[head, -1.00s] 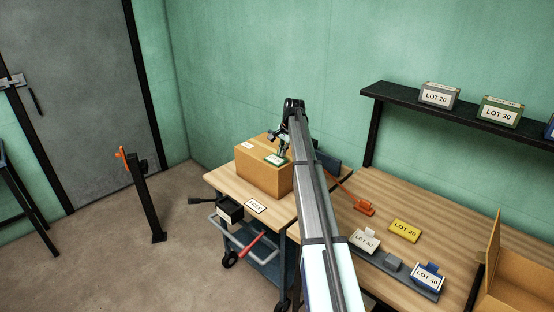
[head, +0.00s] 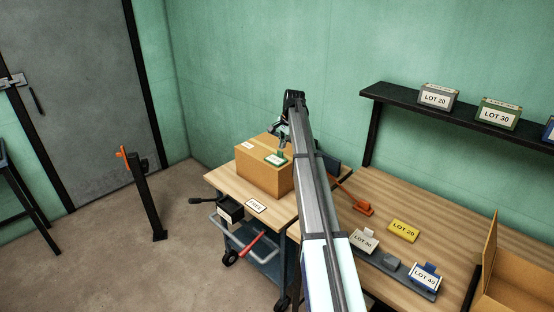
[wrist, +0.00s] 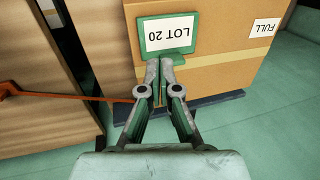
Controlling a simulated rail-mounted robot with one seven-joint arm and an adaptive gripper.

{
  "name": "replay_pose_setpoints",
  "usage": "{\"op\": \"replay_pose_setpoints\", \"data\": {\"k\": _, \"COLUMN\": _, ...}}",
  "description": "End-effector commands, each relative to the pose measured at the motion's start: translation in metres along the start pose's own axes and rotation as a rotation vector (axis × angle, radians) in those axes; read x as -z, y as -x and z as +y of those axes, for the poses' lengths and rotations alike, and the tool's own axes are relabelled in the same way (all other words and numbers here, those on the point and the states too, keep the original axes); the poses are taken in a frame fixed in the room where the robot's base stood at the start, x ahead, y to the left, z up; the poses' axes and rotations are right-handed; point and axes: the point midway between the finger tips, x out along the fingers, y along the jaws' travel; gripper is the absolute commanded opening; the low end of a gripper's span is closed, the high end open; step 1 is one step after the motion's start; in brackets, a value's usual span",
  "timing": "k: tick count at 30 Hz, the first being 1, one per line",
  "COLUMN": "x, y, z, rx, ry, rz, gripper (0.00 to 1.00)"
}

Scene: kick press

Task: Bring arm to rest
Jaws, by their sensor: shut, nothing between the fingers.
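My gripper (wrist: 161,78) is shut and empty. In the wrist view its fingertips show just below a green-framed LOT 20 plate (wrist: 168,34) on the cardboard box (wrist: 217,68); I cannot tell whether they touch it. In the head view my gripper (head: 281,144) is above the box (head: 262,178), partly hidden by my arm, which reaches up from the bottom of the picture. The green plate (head: 276,159) lies on the box top. The box stands on a wooden-topped cart (head: 231,184) and bears a FULL label (wrist: 261,28).
The workbench (head: 402,190) at right holds a yellow LOT 20 plate (head: 404,230), a grey tray (head: 409,281) with LOT 30 and LOT 40 pieces, and an open carton (head: 510,287). A wall shelf (head: 462,121) carries boxes. A black post (head: 148,202) stands left on clear floor.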

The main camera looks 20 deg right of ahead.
Motion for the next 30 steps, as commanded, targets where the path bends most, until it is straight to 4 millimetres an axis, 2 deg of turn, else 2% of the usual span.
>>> {"op": "replay_pose_setpoints", "data": {"k": 12, "x": 0.000, "y": 0.001, "z": 0.000, "rx": 0.000, "ry": 0.000, "rz": 0.000, "gripper": 0.00}}
{"op": "replay_pose_setpoints", "data": {"k": 14, "x": -0.005, "y": -0.003, "z": 0.002, "rx": -0.002, "ry": 0.007, "rz": -0.001, "gripper": 0.00}}
{"op": "replay_pose_setpoints", "data": {"k": 17, "x": -0.024, "y": -0.018, "z": 0.011, "rx": -0.011, "ry": 0.042, "rz": -0.005, "gripper": 0.00}}
{"op": "replay_pose_setpoints", "data": {"k": 20, "x": -0.058, "y": -0.046, "z": 0.027, "rx": -0.026, "ry": 0.108, "rz": -0.011, "gripper": 0.00}}
{"op": "replay_pose_setpoints", "data": {"k": 23, "x": -0.105, "y": -0.082, "z": 0.052, "rx": -0.047, "ry": 0.206, "rz": -0.022, "gripper": 0.00}}
{"op": "replay_pose_setpoints", "data": {"k": 27, "x": -0.178, "y": -0.132, "z": 0.095, "rx": -0.080, "ry": 0.372, "rz": -0.037, "gripper": 0.00}}
{"op": "replay_pose_setpoints", "data": {"k": 30, "x": -0.230, "y": -0.161, "z": 0.131, "rx": -0.103, "ry": 0.497, "rz": -0.050, "gripper": 0.00}}
